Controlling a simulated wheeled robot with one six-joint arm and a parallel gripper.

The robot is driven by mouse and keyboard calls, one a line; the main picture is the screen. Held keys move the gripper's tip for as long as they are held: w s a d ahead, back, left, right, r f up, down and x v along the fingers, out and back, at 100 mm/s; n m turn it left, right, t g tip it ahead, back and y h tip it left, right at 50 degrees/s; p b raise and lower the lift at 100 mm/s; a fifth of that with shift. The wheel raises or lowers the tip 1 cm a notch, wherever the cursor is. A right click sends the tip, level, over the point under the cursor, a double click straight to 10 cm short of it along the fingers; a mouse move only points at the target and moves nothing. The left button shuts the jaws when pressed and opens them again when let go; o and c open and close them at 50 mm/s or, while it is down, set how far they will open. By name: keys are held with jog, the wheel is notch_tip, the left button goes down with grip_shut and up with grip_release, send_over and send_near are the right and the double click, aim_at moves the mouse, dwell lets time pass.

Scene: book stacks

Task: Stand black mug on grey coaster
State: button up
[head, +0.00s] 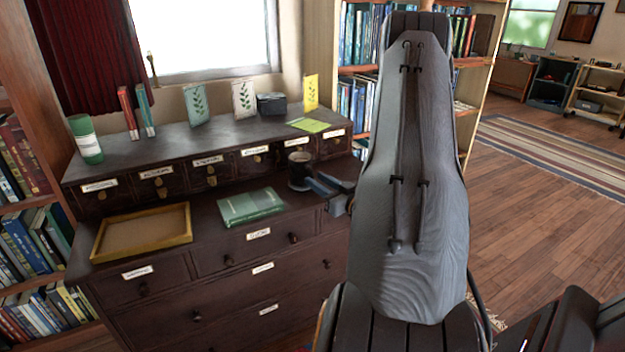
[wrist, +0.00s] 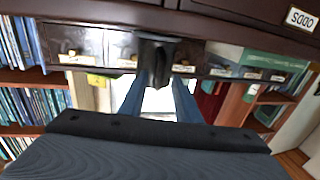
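The black mug (head: 299,170) stands upright on the dark dresser top, in front of the small drawers. Its inside looks brownish. A dark rim shows at its foot, and I cannot tell whether it is the grey coaster; no other coaster is clearly visible. My gripper (head: 314,184) reaches the mug from the right, low down. In the wrist view, which is upside down, the mug (wrist: 156,48) is at the tips of my two blue-grey fingers. The fingers are apart, with a dark part of the mug, perhaps its handle, between them.
A green book (head: 250,206) lies left of the mug, and a yellow-rimmed tray (head: 142,232) is farther left. The raised shelf behind holds a green cylinder (head: 86,140), cards and a dark box (head: 271,104). My arm hides the dresser's right end.

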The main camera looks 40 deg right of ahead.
jog(key=s, duration=0.8)
jog(key=w+a+g+h, duration=0.2)
jog(key=w+a+g, duration=0.4)
jog(key=a+g, duration=0.2)
jog(key=s+a+r+g+y, duration=0.1)
jog(key=s+a+r+g, duration=0.2)
jog(key=s+a, duration=0.6)
jog(key=s+a+r+m+g+y, duration=0.1)
jog(key=s+a+g, duration=0.6)
jog(key=a, duration=0.9)
notch_tip(320, 180, up, 2)
jog(key=s+y, duration=0.1)
jog(key=s, duration=0.1)
jog(key=shift+s, duration=0.4)
